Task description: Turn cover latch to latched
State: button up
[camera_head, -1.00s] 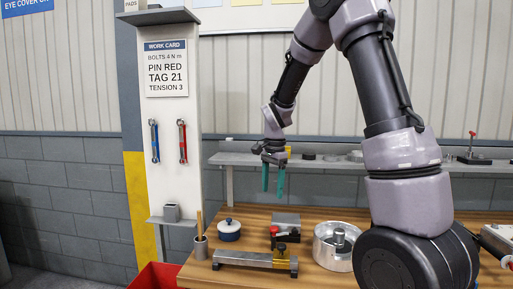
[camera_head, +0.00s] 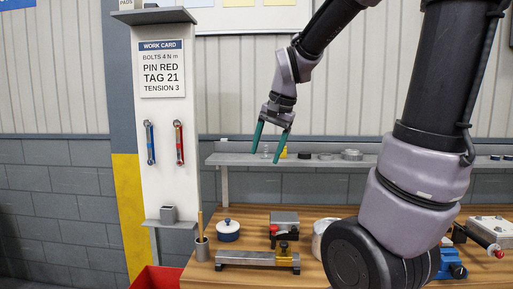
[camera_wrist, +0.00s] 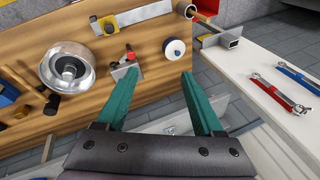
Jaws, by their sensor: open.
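My gripper (camera_head: 266,157) is open and empty, its teal fingers pointing down in front of the back shelf, above the bench. In the wrist view my gripper (camera_wrist: 158,76) has its fingers spread apart, with nothing between them. No part is clearly marked as the cover latch. A small grey block (camera_head: 285,218) with a red knob (camera_head: 274,229) sits on the bench below the gripper; the red knob also shows in the wrist view (camera_wrist: 130,56). My arm hides part of the bench.
A post with two wrenches (camera_head: 180,143) and a red bin (camera_head: 157,279) are beside the bench.

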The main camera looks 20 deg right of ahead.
jog(key=shift+s+a+r+n, duration=0.3)
jog(key=shift+s+a+r, duration=0.1)
jog(key=shift+s+r, duration=0.2)
jog(key=shift+f, duration=0.1)
jog(key=shift+s, duration=0.1)
jog(key=s+d+r+n+t, duration=0.1)
jog(key=s+r+n+t, duration=0.2)
jog(key=s, duration=0.6)
jog(key=shift+r, duration=0.15)
dwell(0.5)
